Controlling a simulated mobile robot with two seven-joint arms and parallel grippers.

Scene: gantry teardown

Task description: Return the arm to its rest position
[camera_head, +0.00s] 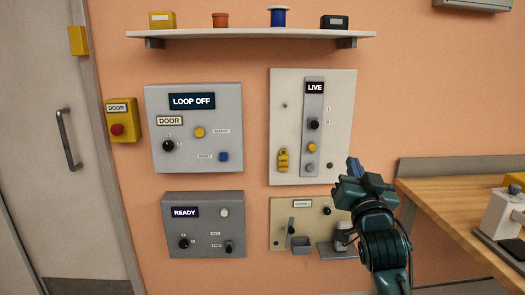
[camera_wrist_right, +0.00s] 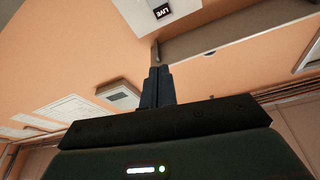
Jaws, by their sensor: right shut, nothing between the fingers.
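My right arm (camera_head: 385,245) comes up from the lower right in the head view, dark teal with black joints. Its gripper (camera_head: 354,166) points up and stands in front of the wall, just right of the LIVE panel's lower right corner in the picture. In the right wrist view the two dark fingers (camera_wrist_right: 157,86) are together with nothing between them. The arm hides part of the lower right panel's right side and the wall behind it. My left gripper is not in view.
The LIVE panel (camera_head: 278,130), LOOP OFF box (camera_head: 190,155), READY box (camera_head: 205,247) and a beige panel (camera_head: 280,208) are on the orange wall. A shelf (camera_head: 250,33) runs above. A wooden bench (camera_head: 455,205) stands right; a door (camera_head: 45,190) is left.

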